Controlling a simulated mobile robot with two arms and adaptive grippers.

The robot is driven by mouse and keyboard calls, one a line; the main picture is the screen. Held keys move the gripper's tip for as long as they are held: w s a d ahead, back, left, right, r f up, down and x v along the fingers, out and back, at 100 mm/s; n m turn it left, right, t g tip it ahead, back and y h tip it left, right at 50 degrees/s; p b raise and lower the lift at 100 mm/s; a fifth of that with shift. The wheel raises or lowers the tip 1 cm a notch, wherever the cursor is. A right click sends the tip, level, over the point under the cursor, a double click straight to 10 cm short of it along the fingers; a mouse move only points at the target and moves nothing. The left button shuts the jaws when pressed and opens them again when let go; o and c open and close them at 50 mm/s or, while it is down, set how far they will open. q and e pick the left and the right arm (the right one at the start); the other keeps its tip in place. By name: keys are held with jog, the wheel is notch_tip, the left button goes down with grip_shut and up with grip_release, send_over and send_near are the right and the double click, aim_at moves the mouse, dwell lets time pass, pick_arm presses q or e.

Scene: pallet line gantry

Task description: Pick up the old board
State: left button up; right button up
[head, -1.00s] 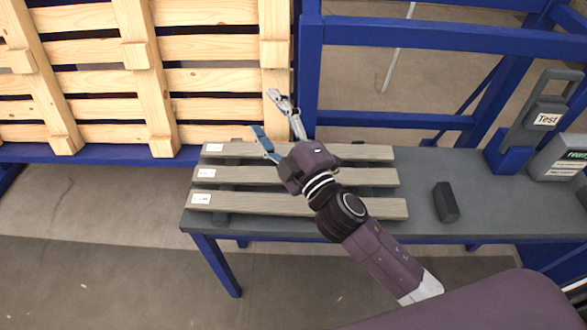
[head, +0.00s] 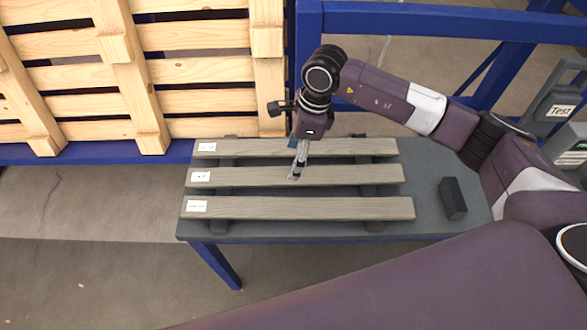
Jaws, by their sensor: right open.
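Three long weathered grey boards lie side by side on the grey table (head: 455,222): a back board (head: 355,147), a middle board (head: 345,175) and a front board (head: 320,208). Each has a white label at its left end, too small to read, so I cannot tell which one is the old board. My right gripper (head: 295,164) is open and points down, empty. Its visible fingertip overlaps the middle board, and its other finger is mostly hidden; contact is not clear. My left gripper is out of view.
A pale wooden pallet (head: 130,60) stands upright in a blue frame (head: 440,22) behind the table. A dark block (head: 453,198) lies right of the boards. A grey device marked "Test" (head: 563,108) stands at the far right.

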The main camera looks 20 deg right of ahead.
aim_at(322, 175)
jog(key=shift+w+d+h, duration=0.2)
jog(key=shift+d+h, duration=0.1)
jog(key=shift+d, duration=0.55)
jog(key=shift+d+f, duration=0.1)
jog(key=shift+f, duration=0.25)
jog(key=shift+f+p, duration=0.6)
jog(key=shift+f, duration=0.25)
jog(key=shift+s+a+f+p, duration=0.1)
jog(key=shift+a+f+p, duration=0.2)
jog(key=shift+f, duration=0.1)
notch_tip(322, 175, down, 4)
jog(key=shift+a+r+p, duration=0.15)
jog(key=shift+r+p, duration=0.05)
jog(key=shift+p, duration=0.55)
jog(key=shift+f, duration=0.4)
jog(key=shift+c, duration=0.2)
jog(key=c, duration=1.3)
jog(key=shift+c, duration=0.6)
